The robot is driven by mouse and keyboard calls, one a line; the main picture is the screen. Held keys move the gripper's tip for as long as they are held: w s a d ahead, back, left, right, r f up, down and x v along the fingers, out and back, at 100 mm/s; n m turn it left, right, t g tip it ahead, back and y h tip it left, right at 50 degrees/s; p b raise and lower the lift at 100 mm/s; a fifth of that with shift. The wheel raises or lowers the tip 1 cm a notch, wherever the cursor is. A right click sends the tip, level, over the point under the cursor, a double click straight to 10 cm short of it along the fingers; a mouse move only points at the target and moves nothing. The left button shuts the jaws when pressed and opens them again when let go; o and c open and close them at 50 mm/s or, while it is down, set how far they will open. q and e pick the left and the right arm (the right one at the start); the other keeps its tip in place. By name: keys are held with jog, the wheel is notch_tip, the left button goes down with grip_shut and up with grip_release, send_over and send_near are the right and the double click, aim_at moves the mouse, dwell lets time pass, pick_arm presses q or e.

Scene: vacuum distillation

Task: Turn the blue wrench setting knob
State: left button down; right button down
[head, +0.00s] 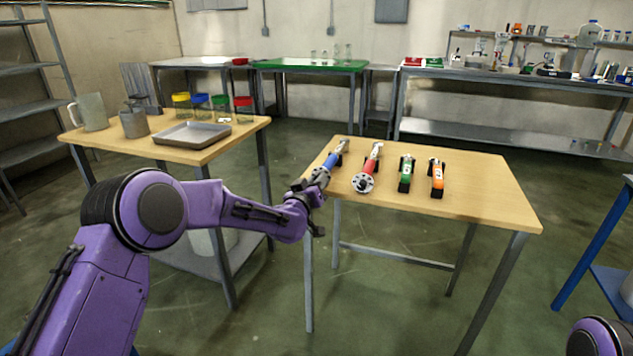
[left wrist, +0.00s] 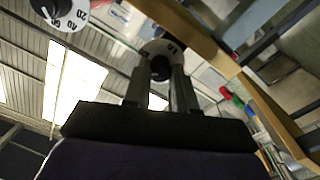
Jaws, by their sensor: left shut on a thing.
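The blue wrench (head: 331,163) lies on the wooden table at its left edge, with its setting knob (head: 321,174) at the near end. My left gripper (head: 315,186) has reached in from the left and is shut on that knob. In the left wrist view, the two fingers (left wrist: 161,78) stand on either side of the knob (left wrist: 160,48), whose pale rim carries dark marks. The gripper hides part of the knob in the head view. My right gripper is out of view.
A red wrench (head: 371,163) with a numbered dial lies close to the right; its dial (left wrist: 68,12) shows in the left wrist view. A green tool (head: 406,174) and an orange tool (head: 437,179) lie farther right. The table's (head: 490,200) right part is clear.

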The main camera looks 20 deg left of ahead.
pick_arm(q)
jog(key=n+b, duration=0.2)
jog(key=n, duration=0.5)
jog(key=n+b, duration=0.3)
jog(key=n, duration=0.3)
jog(key=n+b, duration=0.2)
jog(key=n, duration=0.5)
jog(key=shift+f+n+y+b, duration=0.25)
jog(key=shift+n+y+b, duration=0.05)
jog(key=shift+d, duration=0.1)
jog(key=c, duration=0.9)
grip_release()
jog(key=shift+r, duration=0.1)
